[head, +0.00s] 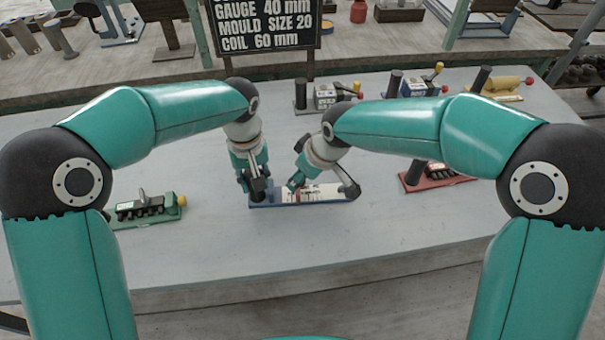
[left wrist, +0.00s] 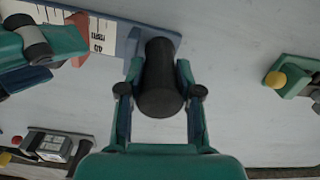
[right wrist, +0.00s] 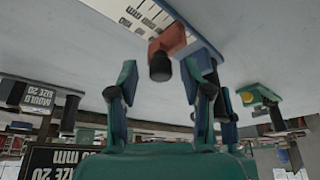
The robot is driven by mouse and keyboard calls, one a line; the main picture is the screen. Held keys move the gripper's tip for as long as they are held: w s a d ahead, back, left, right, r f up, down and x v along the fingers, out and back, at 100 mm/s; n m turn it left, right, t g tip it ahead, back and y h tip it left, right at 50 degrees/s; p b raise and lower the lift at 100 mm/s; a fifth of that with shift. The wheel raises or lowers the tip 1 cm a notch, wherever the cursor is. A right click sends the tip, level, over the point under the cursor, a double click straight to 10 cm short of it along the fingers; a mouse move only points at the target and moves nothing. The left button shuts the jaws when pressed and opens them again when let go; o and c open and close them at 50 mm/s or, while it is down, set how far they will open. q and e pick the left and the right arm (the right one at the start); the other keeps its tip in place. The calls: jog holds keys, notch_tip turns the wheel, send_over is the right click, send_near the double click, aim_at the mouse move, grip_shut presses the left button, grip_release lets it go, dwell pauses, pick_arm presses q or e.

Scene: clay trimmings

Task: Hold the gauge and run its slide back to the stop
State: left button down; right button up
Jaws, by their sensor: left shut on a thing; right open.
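The gauge (head: 305,204) lies on the grey table, a blue base with a white printed scale (left wrist: 100,35). A black upright handle (left wrist: 160,80) stands at its left end in the head view. My left gripper (head: 258,188) is shut on this handle. The red slide (right wrist: 172,40) sits on the scale near the 40 mark, a short gap from the blue block (left wrist: 130,45) beside the handle. The slide carries a dark knob (right wrist: 160,67). My right gripper (head: 322,187) is open over the slide, its fingers apart on either side of the knob.
A green-based device (head: 150,208) stands at left and a red-based one (head: 430,178) at right. The table in front of the gauge is clear.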

grip_shut()
jog(key=shift+a, duration=1.3)
pick_arm(q)
jog(key=shift+d, duration=0.1)
pick_arm(e)
grip_release()
jog(key=shift+d, duration=0.1)
jog(key=shift+r, duration=0.1)
